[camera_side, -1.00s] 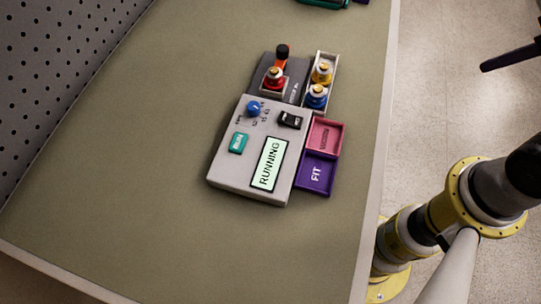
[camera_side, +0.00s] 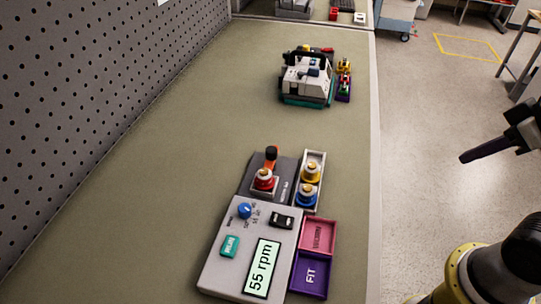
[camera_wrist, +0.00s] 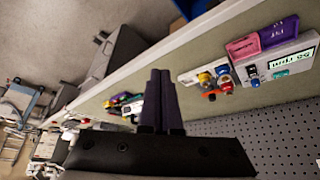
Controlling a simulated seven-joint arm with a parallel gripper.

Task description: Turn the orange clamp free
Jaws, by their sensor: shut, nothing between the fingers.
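The orange clamp (camera_side: 271,158) is a short lever with a black end. It stands behind a red-and-white capped part (camera_side: 264,179) on the dark plate at the far end of the near pump (camera_side: 220,272). The pump's screen (camera_side: 262,268) reads "55 rpm". In the wrist view the orange clamp (camera_wrist: 210,96) is small and partly hidden by the red part (camera_wrist: 225,82). My gripper (camera_side: 466,157) is at the right of the side view, beyond the table edge and well apart from the clamp. Its dark purple fingers (camera_wrist: 160,72) are together and empty.
A tray (camera_side: 311,165) with yellow and blue capped parts sits beside the plate. Pink (camera_side: 318,237) and purple (camera_side: 311,274) "FIT" bins adjoin the pump. A second machine (camera_side: 307,78) stands farther back. A perforated panel (camera_side: 110,90) borders the left; the table between is clear.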

